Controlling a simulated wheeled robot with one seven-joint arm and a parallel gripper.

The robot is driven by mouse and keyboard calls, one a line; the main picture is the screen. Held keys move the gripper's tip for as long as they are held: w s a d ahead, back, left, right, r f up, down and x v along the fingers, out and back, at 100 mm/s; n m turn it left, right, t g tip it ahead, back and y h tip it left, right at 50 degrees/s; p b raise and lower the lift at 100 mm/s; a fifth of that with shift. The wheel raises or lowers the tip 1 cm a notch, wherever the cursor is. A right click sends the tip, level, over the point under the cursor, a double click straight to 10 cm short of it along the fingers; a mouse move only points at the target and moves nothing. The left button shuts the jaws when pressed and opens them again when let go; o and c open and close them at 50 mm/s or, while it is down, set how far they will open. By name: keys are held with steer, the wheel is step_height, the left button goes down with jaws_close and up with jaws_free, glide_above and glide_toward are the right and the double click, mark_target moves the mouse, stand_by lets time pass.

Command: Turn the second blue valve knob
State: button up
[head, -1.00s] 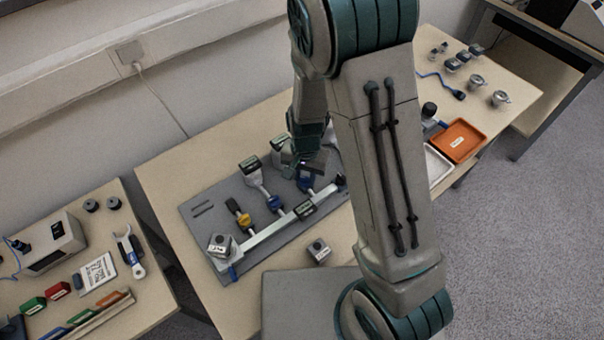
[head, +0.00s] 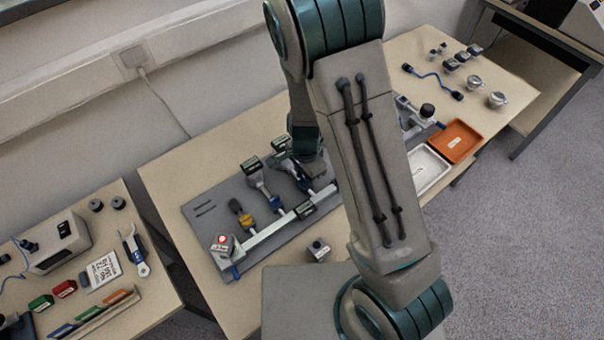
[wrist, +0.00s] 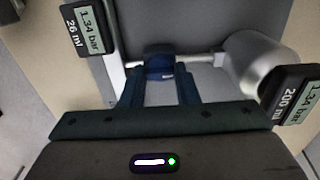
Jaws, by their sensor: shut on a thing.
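In the wrist view a dark blue valve knob (wrist: 158,66) sits on a thin pipe. The two fingers of my gripper (wrist: 159,88) are on either side of it, shut on it. In the head view this knob (head: 305,184) is at the right of the valve row, with my gripper (head: 308,168) over it and partly hiding it. Another blue knob (head: 275,202) is to its left, and a yellow knob (head: 245,220) is further left. How far the held knob is turned cannot be told.
A gauge reading 1.34 bar, 26 ml (wrist: 88,30) is close on the left, and one reading 200 ml (wrist: 291,95) on the right. The grey mat (head: 205,225) has bare room at its left. An orange tray (head: 458,140) stands right of my arm.

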steer(key=shift+s+f, duration=0.1)
steer(key=shift+s, duration=0.1)
steer(key=o, duration=1)
steer(key=shift+w, duration=0.1)
steer(key=shift+w+r, duration=0.1)
steer(key=shift+r, duration=0.45)
steer(key=shift+r+p, duration=0.85)
steer(key=shift+r, duration=5.55)
